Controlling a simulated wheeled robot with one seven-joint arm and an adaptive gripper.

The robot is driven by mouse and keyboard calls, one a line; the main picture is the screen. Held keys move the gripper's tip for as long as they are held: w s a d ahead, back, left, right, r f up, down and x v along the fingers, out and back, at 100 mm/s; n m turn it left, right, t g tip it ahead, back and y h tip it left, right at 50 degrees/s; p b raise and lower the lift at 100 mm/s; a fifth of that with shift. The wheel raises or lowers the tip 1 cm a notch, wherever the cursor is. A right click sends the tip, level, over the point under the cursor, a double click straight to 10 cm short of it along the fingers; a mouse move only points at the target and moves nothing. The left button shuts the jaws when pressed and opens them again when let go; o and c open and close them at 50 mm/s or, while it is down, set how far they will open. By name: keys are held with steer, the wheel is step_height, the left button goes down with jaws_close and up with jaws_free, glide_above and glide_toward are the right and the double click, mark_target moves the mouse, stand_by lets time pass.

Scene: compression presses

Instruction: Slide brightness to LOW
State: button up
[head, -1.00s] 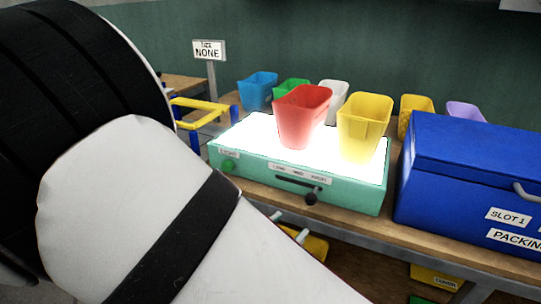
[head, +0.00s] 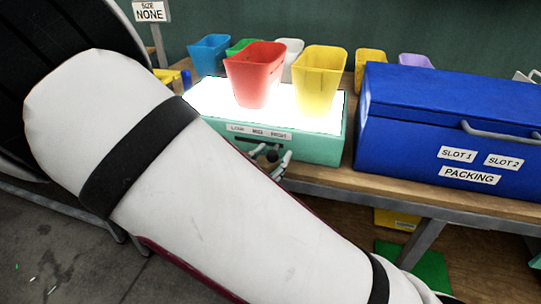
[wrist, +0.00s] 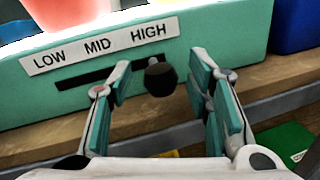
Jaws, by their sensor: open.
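The teal light box (head: 318,148) stands on the bench with its top glowing white. In the wrist view its front (wrist: 230,45) carries a white label (wrist: 100,45) reading LOW, MID, HIGH above a dark horizontal slot (wrist: 85,78). The black slider knob (wrist: 160,80) sits at the slot's right end, below HIGH. My gripper (wrist: 161,73) is open, with one finger on each side of the knob and gaps visible between. In the head view my gripper (head: 279,163) is at the box's front beside the knob (head: 271,155), partly hidden by my arm.
A red bin (head: 254,75) and a yellow bin (head: 320,78) stand on the lit top. A blue PACKING box (head: 400,135) is close on the right. Several coloured bins stand behind. The wooden bench edge (wrist: 255,84) runs below the light box.

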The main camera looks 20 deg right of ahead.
steer(key=shift+w+d, duration=0.3)
steer(key=shift+d, duration=0.05)
jaws_close()
steer(key=w+a, duration=0.2)
steer(key=w+a+p, duration=0.1)
steer(key=w+a, duration=0.1)
steer(key=a, duration=0.1)
steer(key=w+a+p, duration=0.1)
steer(key=w+a, duration=0.1)
steer(key=a, duration=0.1)
steer(key=shift+a, duration=0.25)
jaws_free()
steer(key=v, duration=1.2)
